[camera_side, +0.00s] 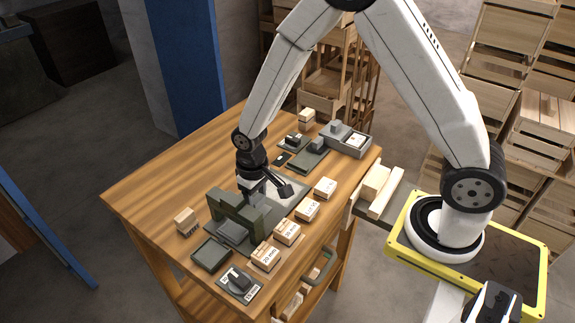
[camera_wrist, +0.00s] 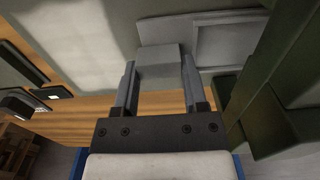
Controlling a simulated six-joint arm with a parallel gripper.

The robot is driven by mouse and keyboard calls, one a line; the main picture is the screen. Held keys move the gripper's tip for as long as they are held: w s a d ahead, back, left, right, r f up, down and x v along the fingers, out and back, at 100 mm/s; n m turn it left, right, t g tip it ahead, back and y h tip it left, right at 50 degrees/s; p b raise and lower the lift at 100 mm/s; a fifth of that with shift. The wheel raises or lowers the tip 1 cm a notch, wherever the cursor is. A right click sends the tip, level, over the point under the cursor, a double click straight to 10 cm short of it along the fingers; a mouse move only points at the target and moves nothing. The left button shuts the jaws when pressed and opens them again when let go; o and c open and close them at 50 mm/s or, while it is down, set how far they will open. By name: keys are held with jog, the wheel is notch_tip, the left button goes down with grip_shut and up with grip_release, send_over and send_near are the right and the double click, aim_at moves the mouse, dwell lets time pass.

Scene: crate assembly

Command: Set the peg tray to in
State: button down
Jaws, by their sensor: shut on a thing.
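My gripper (camera_side: 252,193) reaches down beside the dark green arch (camera_side: 222,203) on the workbench. In the wrist view its two fingers (camera_wrist: 159,72) are shut on a grey block-shaped handle (camera_wrist: 158,52). The handle adjoins a flat grey tray (camera_wrist: 228,42) with a raised rim, which I take to be the peg tray. The tray extends right, towards the green arch, which also shows in the wrist view (camera_wrist: 268,95). In the side view the handle and tray are mostly hidden by the arch and gripper. How far in the tray sits is unclear.
A row of labelled wooden blocks (camera_side: 287,233) lines the bench's right edge. A dark knob on a plate (camera_side: 238,281) is at the front corner. Grey fixtures (camera_side: 352,144) stand at the back right. A lone block (camera_side: 186,221) sits left of the arch. The bench's left part is clear.

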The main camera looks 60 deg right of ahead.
jog(key=shift+a, duration=0.5)
jog(key=shift+c, duration=0.6)
grip_release()
jog(key=shift+r, duration=3.95)
jog(key=s+d+r+t, duration=0.2)
jog(key=s+d, duration=0.4)
jog(key=s, duration=0.4)
jog(key=shift+s+d+r+t, duration=0.15)
jog(key=shift+d+r+t, duration=0.15)
jog(key=shift+r, duration=0.15)
